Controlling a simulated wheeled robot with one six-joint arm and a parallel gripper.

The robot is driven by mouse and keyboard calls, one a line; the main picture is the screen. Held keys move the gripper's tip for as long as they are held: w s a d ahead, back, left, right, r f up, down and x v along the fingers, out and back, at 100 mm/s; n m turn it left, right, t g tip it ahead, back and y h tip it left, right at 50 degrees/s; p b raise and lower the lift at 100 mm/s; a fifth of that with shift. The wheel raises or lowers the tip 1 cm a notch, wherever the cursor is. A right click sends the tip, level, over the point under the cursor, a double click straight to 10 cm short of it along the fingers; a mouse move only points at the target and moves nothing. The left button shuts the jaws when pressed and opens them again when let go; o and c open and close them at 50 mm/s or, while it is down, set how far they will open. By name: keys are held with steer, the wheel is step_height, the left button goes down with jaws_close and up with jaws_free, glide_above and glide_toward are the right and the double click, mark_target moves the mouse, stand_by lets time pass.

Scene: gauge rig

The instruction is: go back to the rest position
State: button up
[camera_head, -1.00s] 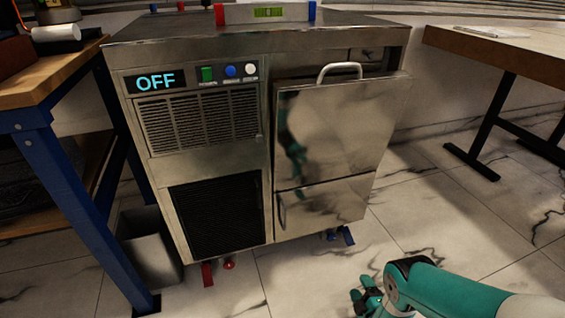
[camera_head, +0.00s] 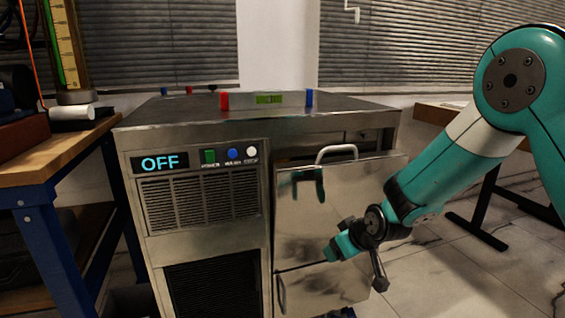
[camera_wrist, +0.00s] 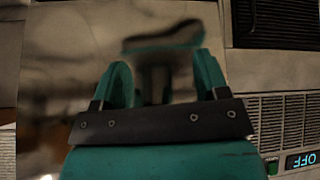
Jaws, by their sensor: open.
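My gripper (camera_head: 356,263) is in front of the steel machine's door (camera_head: 310,220), at the right of the machine's front. In the wrist view my gripper (camera_wrist: 163,80) shows its two teal fingers apart, with nothing between them. The door (camera_wrist: 75,35) fills most of that view and mirrors the gripper dimly. I cannot tell how wide the gap between fingers and door is. My teal and white arm comes in from the right in the head view.
The machine's display (camera_head: 160,163) reads OFF, beside green, blue and white buttons. A green level (camera_head: 269,99) sits on the machine top between red and blue blocks. A wooden bench (camera_head: 50,155) stands left, and a table (camera_head: 440,116) behind my arm at right.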

steer(key=s+r+g, duration=0.2)
steer(key=s+r, duration=0.4)
steer(key=s, duration=0.5)
steer(key=s+r+g+p, duration=0.1)
steer(key=s+r+g, duration=0.35)
steer(key=s, duration=0.75)
steer(key=s+r+g, duration=0.1)
steer(key=s+r, duration=0.6)
steer(key=s, duration=0.4)
step_height(320, 180, up, 37)
steer(key=p, duration=3.7)
steer(key=shift+w+d+y, duration=0.25)
steer(key=shift+d+y, duration=0.1)
steer(key=shift+y, duration=0.05)
steer(key=shift+f+t, duration=0.1)
steer(key=shift+t, duration=0.15)
